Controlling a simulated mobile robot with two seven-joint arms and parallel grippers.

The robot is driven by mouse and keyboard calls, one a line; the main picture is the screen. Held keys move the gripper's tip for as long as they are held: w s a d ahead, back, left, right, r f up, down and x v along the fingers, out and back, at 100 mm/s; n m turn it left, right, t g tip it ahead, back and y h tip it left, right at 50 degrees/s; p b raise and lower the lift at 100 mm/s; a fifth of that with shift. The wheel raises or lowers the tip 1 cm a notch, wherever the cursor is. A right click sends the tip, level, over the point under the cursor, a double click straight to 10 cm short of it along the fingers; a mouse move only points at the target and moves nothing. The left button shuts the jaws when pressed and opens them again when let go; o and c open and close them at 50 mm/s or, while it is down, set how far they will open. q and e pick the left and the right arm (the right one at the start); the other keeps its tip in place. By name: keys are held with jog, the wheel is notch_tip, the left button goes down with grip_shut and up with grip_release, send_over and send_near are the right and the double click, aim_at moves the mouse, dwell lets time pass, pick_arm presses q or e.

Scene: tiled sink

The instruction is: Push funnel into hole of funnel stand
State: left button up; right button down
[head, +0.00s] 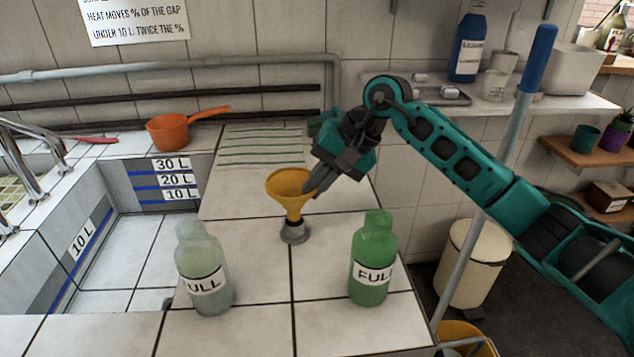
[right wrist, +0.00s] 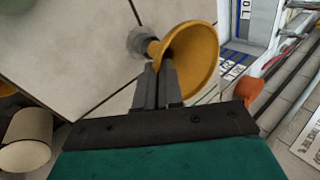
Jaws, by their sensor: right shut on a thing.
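The yellow funnel (head: 290,190) is upright, with its spout end at the grey funnel stand (head: 294,232) on the tiled counter. How deep the spout sits in the stand's hole is hard to tell. My right gripper (head: 312,187) is shut on the funnel at its right side. In the right wrist view the closed fingers (right wrist: 158,85) meet the funnel (right wrist: 190,60) near its neck, and the round stand (right wrist: 138,42) shows just beyond. My left gripper is not in view.
A clear bottle (head: 204,268) and a green bottle (head: 373,260), both labelled FULL, stand in front, left and right of the stand. The sink basin (head: 130,240) is at left. An orange pan (head: 170,132) and a ribbed drain mat (head: 260,147) lie behind. A blue-topped pole (head: 538,58) rises at right.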

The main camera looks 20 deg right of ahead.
notch_tip(320, 180, down, 3)
jog(key=b, duration=0.3)
jog(key=shift+f, duration=0.25)
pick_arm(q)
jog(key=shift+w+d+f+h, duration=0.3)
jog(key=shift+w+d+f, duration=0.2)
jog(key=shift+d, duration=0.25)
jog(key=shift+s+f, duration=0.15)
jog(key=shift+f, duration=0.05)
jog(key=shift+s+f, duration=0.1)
pick_arm(e)
jog(key=c, duration=1.2)
grip_release()
